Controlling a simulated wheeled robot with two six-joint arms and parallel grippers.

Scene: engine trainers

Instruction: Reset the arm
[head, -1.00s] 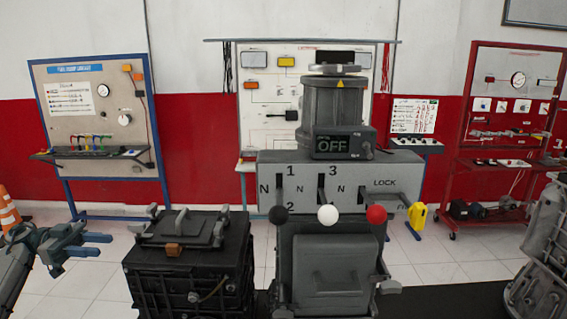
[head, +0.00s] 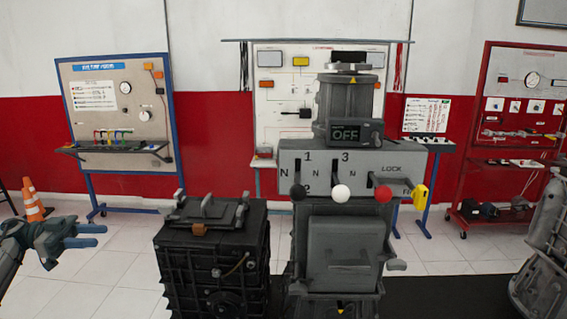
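My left gripper (head: 86,236) is at the left edge, with two blue fingers pointing right. A small gap shows between the fingers, and nothing is held. It is apart from everything, left of a black ribbed box (head: 212,262) with a latch-like frame on top. My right gripper and arm are not in view. Right of the box stands a grey lever machine (head: 350,158) with a cylinder on top and a display (head: 346,134) reading OFF. Its levers have a black knob (head: 298,193), a white knob (head: 340,193) and a red knob (head: 383,194).
A blue-framed training board (head: 115,110) stands behind left, with orange cones (head: 32,198) near it. A red rack (head: 510,130) stands behind right. A grey metal casting (head: 545,255) is cut off at the right edge. Tiled floor between the gripper and the boards is clear.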

